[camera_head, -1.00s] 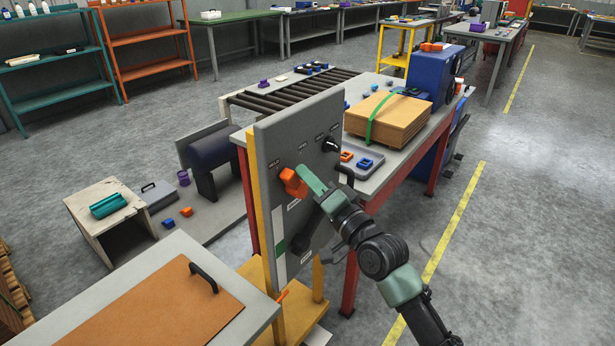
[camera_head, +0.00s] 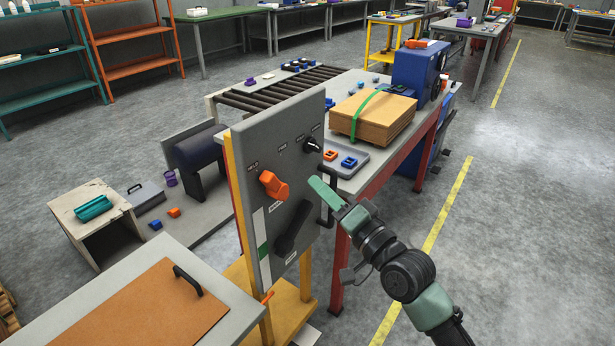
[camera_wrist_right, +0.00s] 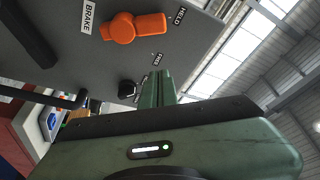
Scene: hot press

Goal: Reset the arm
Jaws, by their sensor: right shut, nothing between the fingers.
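My right gripper (camera_head: 324,190) is shut and empty. It stands just to the right of the grey control panel (camera_head: 262,140), apart from the orange knob. In the right wrist view its green fingers (camera_wrist_right: 156,90) are together in front of the panel. The orange knob (camera_head: 274,185) sits on the panel between labels; in the right wrist view the knob (camera_wrist_right: 133,27) lies between BRAKE and HELD and points toward HELD. A black lever (camera_head: 293,230) is lower on the panel, and a small black knob (camera_head: 312,145) is near its upper right. My left gripper is not in view.
A black handle (camera_head: 328,190) projects at the panel's right edge, close behind my gripper. A table with a roller conveyor (camera_head: 275,93) and a strapped cardboard stack (camera_head: 372,113) is behind. A bench with a brown board (camera_head: 150,315) is at front left. The floor at right is open.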

